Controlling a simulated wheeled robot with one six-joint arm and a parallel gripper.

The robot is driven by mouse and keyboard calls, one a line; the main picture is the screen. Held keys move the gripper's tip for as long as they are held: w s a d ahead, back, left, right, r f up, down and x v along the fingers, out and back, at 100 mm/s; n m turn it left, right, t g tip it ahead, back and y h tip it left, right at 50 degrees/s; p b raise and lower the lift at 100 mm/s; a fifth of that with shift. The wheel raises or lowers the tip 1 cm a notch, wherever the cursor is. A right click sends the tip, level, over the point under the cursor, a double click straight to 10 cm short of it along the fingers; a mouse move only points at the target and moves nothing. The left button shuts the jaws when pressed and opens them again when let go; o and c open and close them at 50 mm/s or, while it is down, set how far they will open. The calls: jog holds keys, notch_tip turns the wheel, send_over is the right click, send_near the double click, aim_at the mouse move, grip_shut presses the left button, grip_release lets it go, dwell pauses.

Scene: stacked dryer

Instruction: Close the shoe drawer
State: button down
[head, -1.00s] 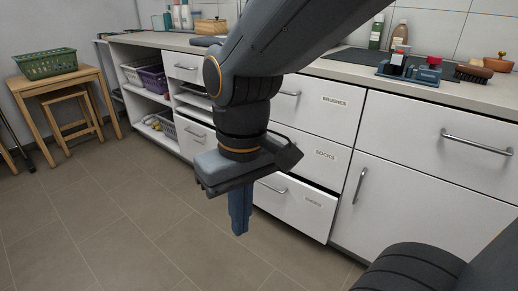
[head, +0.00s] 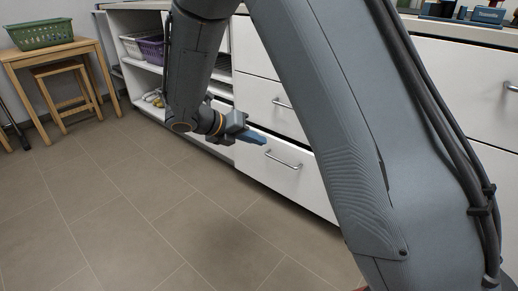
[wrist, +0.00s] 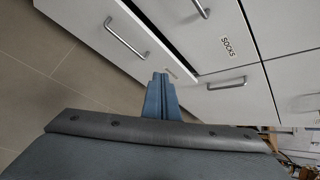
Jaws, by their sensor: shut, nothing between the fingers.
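The shoe drawer (head: 280,186) is the bottom white drawer in the head view. It stands pulled out, with a dark gap along its top edge, and has a bar handle (head: 284,161). In the wrist view its front (wrist: 92,44) lies ahead of my gripper, with the handle (wrist: 125,38) to the left. My gripper (head: 262,140) is shut and empty, its blue fingers pointing at the drawer front near the top edge. The fingertips (wrist: 160,76) overlap the front near its label; I cannot tell whether they touch it.
The closed socks drawer (wrist: 217,30) is above. A cabinet door with a handle (wrist: 227,83) is beside it. A wooden table (head: 52,51) with a green basket (head: 40,34) stands at far left. The tiled floor (head: 120,220) in front is clear. My arm hides much of the cabinets.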

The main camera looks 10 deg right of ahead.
jog(key=w+a+f+n+t+h+b, duration=0.1)
jog(key=w+a+f+n+t+b, duration=0.1)
jog(key=w+f+n, duration=0.45)
jog(key=w+a+f+n+t+b, duration=0.2)
jog(key=w+f+n+t, duration=0.1)
jog(key=w+f+n, duration=0.3)
jog(key=b, duration=0.6)
send_near(266, 135)
notch_tip(266, 135, down, 4)
jog(key=w+d, duration=0.2)
jog(key=d, duration=0.1)
jog(key=shift+w+d+r+m+h+b, duration=0.15)
jog(key=shift+w+d+m+h+b, duration=0.15)
jog(key=shift+w+d+b, duration=0.35)
jog(key=shift+w+d+p, duration=0.35)
jog(key=shift+w+d, duration=0.35)
jog(key=shift+d, duration=0.25)
jog(key=shift+w+d+p, duration=0.35)
jog(key=shift+w+d, duration=0.3)
jog(key=shift+d, duration=0.3)
jog(key=shift+r, duration=0.1)
